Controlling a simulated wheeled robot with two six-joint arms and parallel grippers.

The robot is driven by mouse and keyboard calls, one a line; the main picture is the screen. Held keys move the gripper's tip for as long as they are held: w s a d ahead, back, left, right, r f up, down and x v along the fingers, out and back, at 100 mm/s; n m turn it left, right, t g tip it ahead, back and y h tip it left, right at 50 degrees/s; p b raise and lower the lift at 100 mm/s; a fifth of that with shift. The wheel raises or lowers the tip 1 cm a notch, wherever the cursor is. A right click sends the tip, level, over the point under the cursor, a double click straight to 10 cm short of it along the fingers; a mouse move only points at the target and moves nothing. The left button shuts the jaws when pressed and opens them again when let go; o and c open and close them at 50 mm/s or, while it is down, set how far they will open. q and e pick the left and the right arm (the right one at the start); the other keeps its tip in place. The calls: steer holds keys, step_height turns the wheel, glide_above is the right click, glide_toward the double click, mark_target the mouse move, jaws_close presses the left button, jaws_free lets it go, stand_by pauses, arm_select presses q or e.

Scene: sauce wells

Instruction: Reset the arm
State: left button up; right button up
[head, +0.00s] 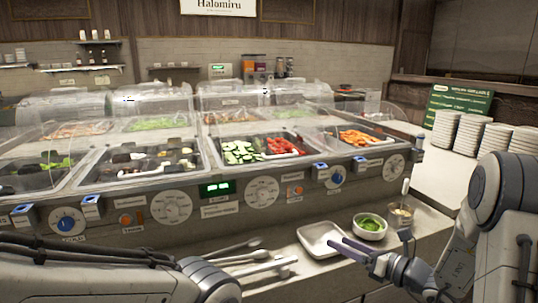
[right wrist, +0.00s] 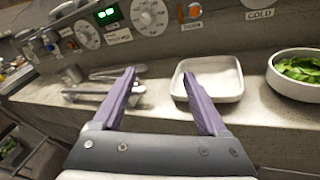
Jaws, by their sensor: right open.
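My right gripper (head: 338,243) is at the counter's front, its purple fingers beside the white square dish in the head view. The right wrist view shows the gripper (right wrist: 160,78) open, with nothing between its fingers. The white dish (right wrist: 212,78) lies on the counter beyond the right finger; it also shows in the head view (head: 316,236). My left arm comes in at the lower left of the head view, but its gripper is not visible.
Metal utensils (head: 236,258) lie left of the dish on the counter (head: 300,276). A bowl of greens (head: 370,228) and a small container (head: 400,215) stand to the right. Behind is the food bar with dials (head: 262,192). Plate stacks (head: 468,134) stand at far right.

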steer(key=s+a+f+n+g, duration=0.3)
steer(key=s+a+n+g, duration=0.4)
steer(key=s+a+n, duration=0.1)
steer(key=s+d+f+n+g+h, duration=0.1)
steer(key=s+f+n+g+h, duration=0.2)
steer(key=s+n, duration=0.35)
steer(key=s+d+f+n+g+h, duration=0.1)
steer(key=s+f+n+g+h, duration=0.2)
steer(key=s+n, duration=0.35)
steer(key=w+d+r+n+t+h+p, duration=0.1)
steer(key=w+d+r+n+t+h, duration=0.25)
steer(key=n, duration=0.85)
steer(key=s+a+r+n+g+p, duration=0.3)
steer(key=s+a+r+n+p, duration=0.3)
steer(key=s+a+r+p, duration=0.4)
steer(key=s+a+r, duration=0.2)
steer(key=s+r, duration=0.2)
steer(key=r, duration=0.2)
steer(key=shift+s+n, duration=0.3)
steer(key=shift+s, duration=0.1)
